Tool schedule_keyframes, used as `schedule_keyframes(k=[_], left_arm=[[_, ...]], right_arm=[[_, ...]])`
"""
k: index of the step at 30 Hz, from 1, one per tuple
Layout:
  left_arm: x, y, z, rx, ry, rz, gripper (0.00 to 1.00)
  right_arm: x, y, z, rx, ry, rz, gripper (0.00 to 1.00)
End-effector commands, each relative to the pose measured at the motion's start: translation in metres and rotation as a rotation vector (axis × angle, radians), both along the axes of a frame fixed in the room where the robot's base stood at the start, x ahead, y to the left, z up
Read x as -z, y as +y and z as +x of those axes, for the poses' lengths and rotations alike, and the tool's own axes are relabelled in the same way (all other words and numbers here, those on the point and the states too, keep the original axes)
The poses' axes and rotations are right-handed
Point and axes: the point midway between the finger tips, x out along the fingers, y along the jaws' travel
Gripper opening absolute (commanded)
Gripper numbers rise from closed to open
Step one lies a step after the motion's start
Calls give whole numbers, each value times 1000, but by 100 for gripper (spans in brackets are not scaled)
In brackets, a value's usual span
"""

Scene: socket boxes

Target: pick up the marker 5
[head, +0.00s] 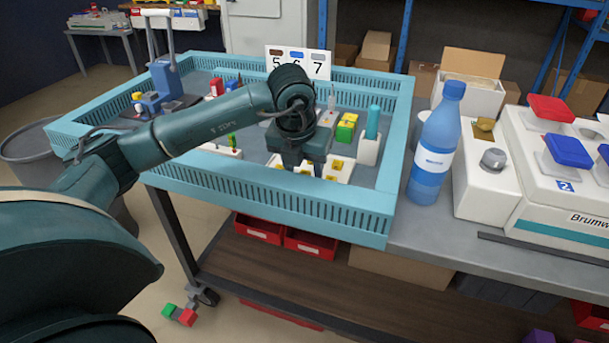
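A white sign (314,71) with the numbers 5, 6 and 7 stands at the back of the blue-rimmed tray; a small brown piece (275,53) shows above the 5. I cannot tell if this piece is the marker 5. My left gripper (304,168) points down over a white block with yellow pieces (337,164), in front of and below the sign. Its fingertips are too small and dark to tell if they are open or hold anything. My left arm hides part of the tray's middle. My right gripper is out of view.
The slotted blue tray rim (300,211) surrounds the workspace. Inside stand a green and yellow block (346,128) and a white holder with a teal cylinder (372,122). A blue bottle (436,150) and a white machine (560,185) stand to the right.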

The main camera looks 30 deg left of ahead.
Motion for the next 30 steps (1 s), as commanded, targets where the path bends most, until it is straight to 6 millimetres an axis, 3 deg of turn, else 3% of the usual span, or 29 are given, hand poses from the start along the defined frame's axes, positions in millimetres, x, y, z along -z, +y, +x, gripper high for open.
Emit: schedule_keyframes(k=[5, 19, 26, 30], left_arm=[[0, 0, 0, 0, 0, 0, 45], [0, 0, 0, 0, 0, -1, 8], [-2, 0, 0, 0, -1, -1, 8], [-17, 0, 1, 1, -4, -1, 8]], right_arm=[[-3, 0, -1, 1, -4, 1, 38], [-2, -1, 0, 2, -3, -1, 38], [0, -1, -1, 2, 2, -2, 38], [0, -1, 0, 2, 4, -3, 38]])
